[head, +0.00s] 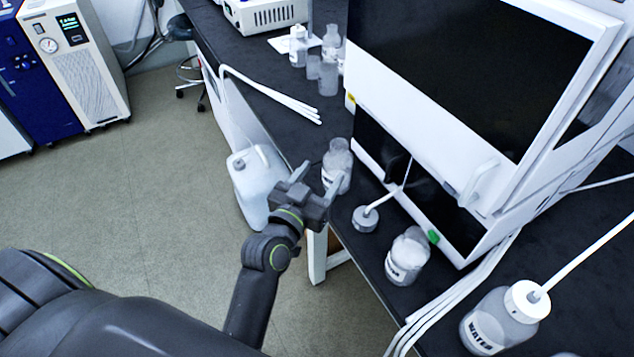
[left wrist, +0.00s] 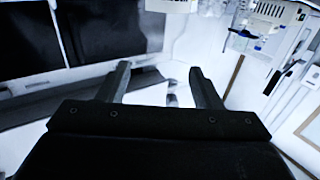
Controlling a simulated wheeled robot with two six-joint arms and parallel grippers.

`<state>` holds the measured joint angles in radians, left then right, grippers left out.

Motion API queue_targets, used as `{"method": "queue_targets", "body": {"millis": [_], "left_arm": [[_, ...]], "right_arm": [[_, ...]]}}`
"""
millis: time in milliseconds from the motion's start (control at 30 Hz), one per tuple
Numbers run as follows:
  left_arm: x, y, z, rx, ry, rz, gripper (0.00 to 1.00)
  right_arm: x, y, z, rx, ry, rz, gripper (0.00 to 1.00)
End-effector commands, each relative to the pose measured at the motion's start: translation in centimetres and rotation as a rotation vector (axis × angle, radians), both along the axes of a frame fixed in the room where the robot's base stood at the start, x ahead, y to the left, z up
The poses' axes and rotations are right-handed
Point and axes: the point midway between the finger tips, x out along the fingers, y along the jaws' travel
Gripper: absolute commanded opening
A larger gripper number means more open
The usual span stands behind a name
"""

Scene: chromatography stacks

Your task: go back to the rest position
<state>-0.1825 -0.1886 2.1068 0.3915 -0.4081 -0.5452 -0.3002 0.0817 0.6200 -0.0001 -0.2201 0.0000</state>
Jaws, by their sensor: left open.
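My left gripper (head: 316,183) is in the middle of the head view, at the front edge of the dark bench. Its two fingers are apart, and they also stand apart in the left wrist view (left wrist: 160,82). I see nothing held between them. A clear glass bottle (head: 338,160) stands on the bench right by the fingertips; I cannot tell if they touch it. My right gripper is not in view.
A grey-white cap with a tube (head: 365,218), an open labelled bottle (head: 408,256) and a capped WATER bottle (head: 495,322) stand before the white instrument (head: 440,150). A white jug (head: 252,185) is left of the bench. The floor at left is clear.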

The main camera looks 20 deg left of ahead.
Motion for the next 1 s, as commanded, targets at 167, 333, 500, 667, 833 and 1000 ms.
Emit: {"method": "queue_targets", "body": {"millis": [167, 333, 500, 667, 833, 1000], "left_arm": [[-0.7, 0.1, 0.0, 0.0, -0.001, 0.001, 0.59], [-0.7, 0.1, 0.1, 0.0, -0.001, 0.0, 0.59], [-0.7, 0.1, 0.1, 0.0, -0.001, 0.0, 0.59], [-0.8, 0.1, 0.0, 0.0, 0.003, -0.001, 0.59], [-2.3, 0.5, -2.2, 0.025, 0.113, -0.031, 0.59], [-7.2, 2.4, -7.2, 0.07, 0.408, -0.063, 0.59]], "right_arm": [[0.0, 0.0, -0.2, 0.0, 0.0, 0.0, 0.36], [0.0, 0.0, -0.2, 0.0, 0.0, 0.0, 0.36], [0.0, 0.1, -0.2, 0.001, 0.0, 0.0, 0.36], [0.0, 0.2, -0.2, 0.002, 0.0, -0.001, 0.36], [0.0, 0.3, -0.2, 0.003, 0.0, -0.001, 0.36], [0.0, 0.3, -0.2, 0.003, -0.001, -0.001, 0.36]]}}
